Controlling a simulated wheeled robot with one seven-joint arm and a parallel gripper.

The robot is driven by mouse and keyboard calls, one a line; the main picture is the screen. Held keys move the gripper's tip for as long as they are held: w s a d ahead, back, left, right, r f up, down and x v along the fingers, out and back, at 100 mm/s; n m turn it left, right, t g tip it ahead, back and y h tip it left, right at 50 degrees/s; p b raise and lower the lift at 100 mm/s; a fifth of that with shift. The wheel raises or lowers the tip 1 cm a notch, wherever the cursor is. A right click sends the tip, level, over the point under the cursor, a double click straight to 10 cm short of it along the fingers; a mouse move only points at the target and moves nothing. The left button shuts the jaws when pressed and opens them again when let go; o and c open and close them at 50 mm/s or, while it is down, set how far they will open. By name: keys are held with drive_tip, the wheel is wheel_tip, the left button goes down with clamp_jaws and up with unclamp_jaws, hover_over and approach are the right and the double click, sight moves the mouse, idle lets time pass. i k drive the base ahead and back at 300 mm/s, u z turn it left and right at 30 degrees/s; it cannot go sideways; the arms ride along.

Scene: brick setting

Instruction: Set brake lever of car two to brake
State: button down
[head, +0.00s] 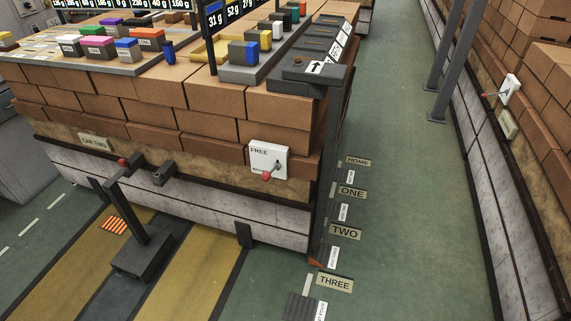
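Car two is the brick-loaded car at left, with a "CAR TWO" plate (94,142) on its end. A white brake panel (257,158) is fixed on that end near the right corner. "FREE" is printed at its top left; a lower label is partly hidden by the lever. The brake lever (267,176) has a red knob and points out and down-left from its pivot, with the knob beside the lower label. I cannot tell its exact setting from this angle. My gripper is not in view, and nothing touches the lever.
A dark post on a base (137,258) stands before the car's left end, near a small red knob (122,161). Another brick car (553,100) with a similar panel (511,89) is at right. Floor plates, including "TWO" (345,232), line the car's side.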

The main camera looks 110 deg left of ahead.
sight(266, 176)
drive_tip(key=u, duration=4.2)
drive_tip(key=i, duration=1)
drive_tip(key=u, duration=0.05)
